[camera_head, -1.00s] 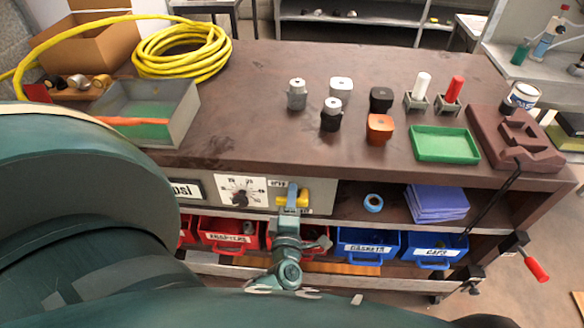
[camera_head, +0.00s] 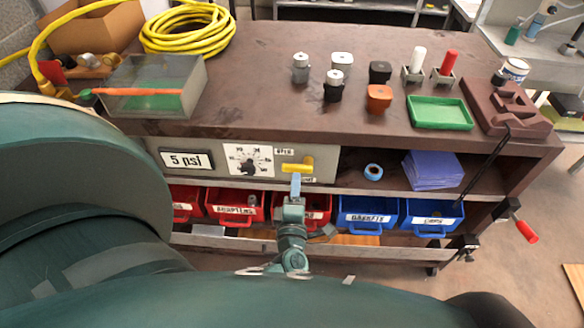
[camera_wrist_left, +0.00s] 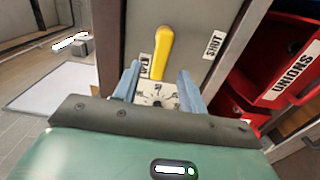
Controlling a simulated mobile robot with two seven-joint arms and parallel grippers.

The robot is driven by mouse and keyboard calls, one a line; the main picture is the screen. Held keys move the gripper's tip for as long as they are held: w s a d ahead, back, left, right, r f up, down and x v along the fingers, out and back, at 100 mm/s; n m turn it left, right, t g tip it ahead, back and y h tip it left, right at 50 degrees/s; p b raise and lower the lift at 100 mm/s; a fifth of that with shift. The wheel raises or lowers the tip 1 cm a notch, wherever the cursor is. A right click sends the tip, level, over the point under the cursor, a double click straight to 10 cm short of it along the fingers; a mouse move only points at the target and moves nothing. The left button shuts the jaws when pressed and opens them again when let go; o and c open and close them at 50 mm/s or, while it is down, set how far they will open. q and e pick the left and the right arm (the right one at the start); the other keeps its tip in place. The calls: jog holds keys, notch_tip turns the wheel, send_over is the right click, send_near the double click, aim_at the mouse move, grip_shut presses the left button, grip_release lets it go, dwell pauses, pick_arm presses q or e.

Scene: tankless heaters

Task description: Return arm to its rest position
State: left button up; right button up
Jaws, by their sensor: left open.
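My left gripper (camera_head: 296,184) is just below the yellow valve lever (camera_head: 297,166) on the grey front panel (camera_head: 215,174) of the bench. The lever lies nearly level in the head view. In the left wrist view the lever (camera_wrist_left: 163,50) stands beyond the two blue fingers of the left gripper (camera_wrist_left: 160,82), which are spread apart with nothing held. Labels OPEN (camera_wrist_left: 145,66) and SHUT (camera_wrist_left: 214,45) sit beside the lever. A dial (camera_head: 247,160) and a "5 psi" sign (camera_head: 187,160) are left of it. My right gripper is not in view.
Red bins (camera_head: 236,203) and blue bins (camera_head: 367,213) stand on the shelf below, close to the gripper. Blue pads (camera_head: 432,170) and a blue tape roll (camera_head: 373,172) lie on the shelf at right. A red-handled clamp (camera_head: 526,231) sticks out at the right.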

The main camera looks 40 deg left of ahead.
pick_arm(q)
jog(key=shift+s+d, duration=0.3)
jog(key=shift+s, duration=0.1)
jog(key=shift+w+d, duration=0.1)
jog(key=s+d+r+m+t+h, duration=0.2)
jog(key=d+m+h, duration=0.45)
jog(key=m, duration=0.35)
jog(key=s+d+f+m+g+h, duration=0.1)
jog(key=s+d+m+g+h, duration=0.1)
jog(key=s+m, duration=0.3)
jog(key=s+d+f+m+g+h, duration=0.2)
jog(key=s+m, duration=0.4)
jog(key=m, duration=0.5)
jog(key=d+g+h, duration=0.1)
jog(key=g+h, duration=0.1)
jog(key=shift+d+f+m+g, duration=0.2)
jog(key=shift+d+m+g, duration=0.1)
jog(key=shift+m, duration=0.1)
jog(key=shift+c, duration=0.4)
